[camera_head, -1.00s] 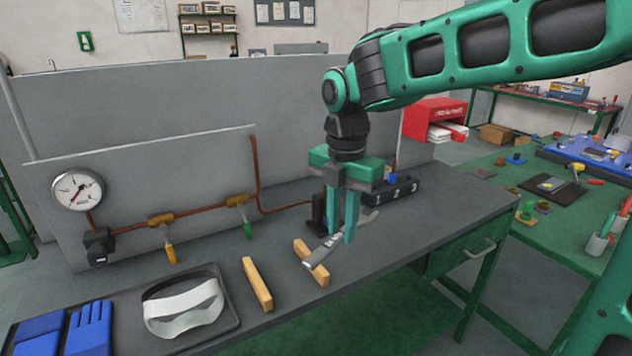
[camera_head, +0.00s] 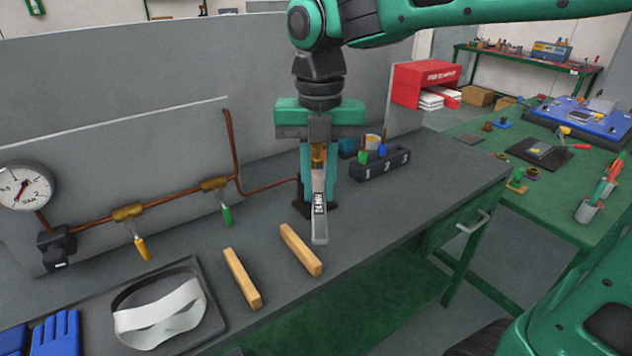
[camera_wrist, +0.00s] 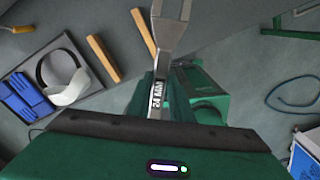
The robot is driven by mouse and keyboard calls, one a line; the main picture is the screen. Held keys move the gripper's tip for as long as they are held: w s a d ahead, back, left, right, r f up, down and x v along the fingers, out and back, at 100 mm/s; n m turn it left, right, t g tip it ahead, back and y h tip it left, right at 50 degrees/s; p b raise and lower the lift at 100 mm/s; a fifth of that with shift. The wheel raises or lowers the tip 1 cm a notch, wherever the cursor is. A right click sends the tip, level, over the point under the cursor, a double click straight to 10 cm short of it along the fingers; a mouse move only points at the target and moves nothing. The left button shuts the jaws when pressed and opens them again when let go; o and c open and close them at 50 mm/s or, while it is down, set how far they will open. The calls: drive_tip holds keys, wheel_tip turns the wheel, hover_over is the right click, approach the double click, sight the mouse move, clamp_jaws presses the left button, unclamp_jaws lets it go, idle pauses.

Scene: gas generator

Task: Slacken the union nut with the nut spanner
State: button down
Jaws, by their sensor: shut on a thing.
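The nut spanner (camera_head: 320,215) is a grey flat tool marked 24 MM. My gripper (camera_head: 318,178) is shut on it, above the bench. Its visible end points toward the front of the bench in the head view. In the wrist view the spanner (camera_wrist: 168,42) reaches away from the gripper, with a wider head at the top edge. A small brass-coloured part (camera_head: 318,154) shows between my fingers; I cannot tell whether it is the union nut. A copper pipe (camera_head: 262,189) runs behind my gripper, where its end is hidden.
Two wooden blocks (camera_head: 242,278) (camera_head: 301,250) lie on the grey bench (camera_head: 400,215). A tray (camera_head: 205,312) with a white visor, a pressure gauge (camera_head: 22,187) and yellow and green valve handles are at left. A numbered black holder (camera_head: 382,167) stands behind right. The bench's right front is clear.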

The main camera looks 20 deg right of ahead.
sight(318, 170)
drive_tip(key=shift+w+d, duration=0.35)
drive_tip(key=shift+w, duration=0.85)
drive_tip(key=shift+w+d, duration=0.3)
drive_tip(key=shift+w, duration=0.85)
drive_tip(key=shift+w+d, duration=0.35)
drive_tip(key=shift+w, duration=0.85)
drive_tip(key=shift+w+d, duration=0.1)
drive_tip(key=shift+w, duration=0.3)
drive_tip(key=shift+w+d, duration=0.15)
drive_tip(key=shift+w, duration=0.4)
drive_tip(key=shift+w+d, duration=0.15)
drive_tip(key=shift+w, duration=0.4)
drive_tip(key=shift+d, duration=0.15)
drive_tip(key=shift+s+d+n, duration=0.1)
drive_tip(key=shift+d+n, duration=0.7)
drive_tip(key=shift+n, duration=0.2)
